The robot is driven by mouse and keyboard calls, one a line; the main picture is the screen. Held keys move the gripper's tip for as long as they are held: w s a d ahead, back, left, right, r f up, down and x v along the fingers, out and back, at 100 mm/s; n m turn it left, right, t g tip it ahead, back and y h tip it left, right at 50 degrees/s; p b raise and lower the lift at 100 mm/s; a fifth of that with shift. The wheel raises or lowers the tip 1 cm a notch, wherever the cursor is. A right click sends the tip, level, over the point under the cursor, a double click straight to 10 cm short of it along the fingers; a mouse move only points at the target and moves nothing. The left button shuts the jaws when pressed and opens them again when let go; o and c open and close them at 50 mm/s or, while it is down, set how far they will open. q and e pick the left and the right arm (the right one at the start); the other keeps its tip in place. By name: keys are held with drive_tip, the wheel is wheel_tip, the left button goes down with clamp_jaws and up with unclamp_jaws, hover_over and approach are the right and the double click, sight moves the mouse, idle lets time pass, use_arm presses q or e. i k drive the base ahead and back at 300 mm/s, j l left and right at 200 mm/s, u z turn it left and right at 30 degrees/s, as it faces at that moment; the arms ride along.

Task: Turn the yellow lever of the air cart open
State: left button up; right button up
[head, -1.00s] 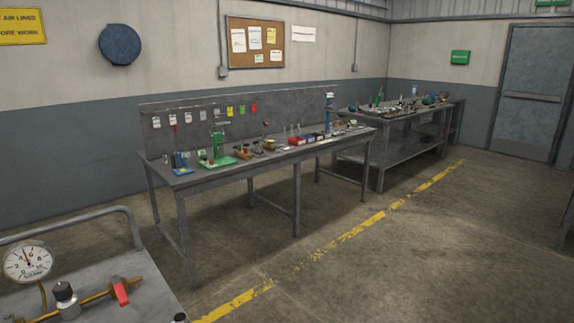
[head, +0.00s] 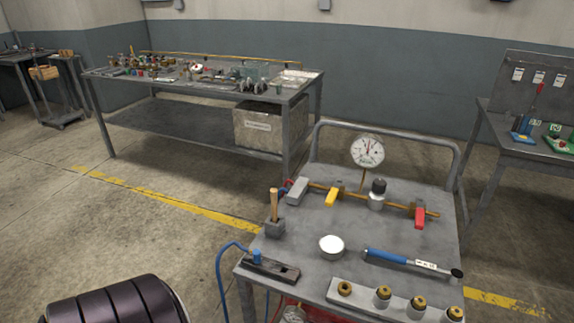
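The air cart (head: 408,250) stands at the lower right of the head view, a grey metal top with a tubular handle behind. A brass pipe (head: 395,206) runs across its top. The yellow lever (head: 330,198) sits on a valve toward the left of this pipe and slants down toward the front. A red lever (head: 420,217) sits on the pipe's right part. A round white gauge (head: 367,151) stands behind the pipe, its needle pointing near the top. Neither of my grippers is in view.
On the cart lie a blue-handled tool (head: 398,258), a white round lid (head: 331,245), a block with a wooden handle (head: 274,208) and a strip of brass fittings (head: 380,298). A workbench (head: 180,84) stands behind to the left, another (head: 520,148) at right. Floor at left is open.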

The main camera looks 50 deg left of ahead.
sight(330, 199)
drive_tip(key=u, duration=1.2)
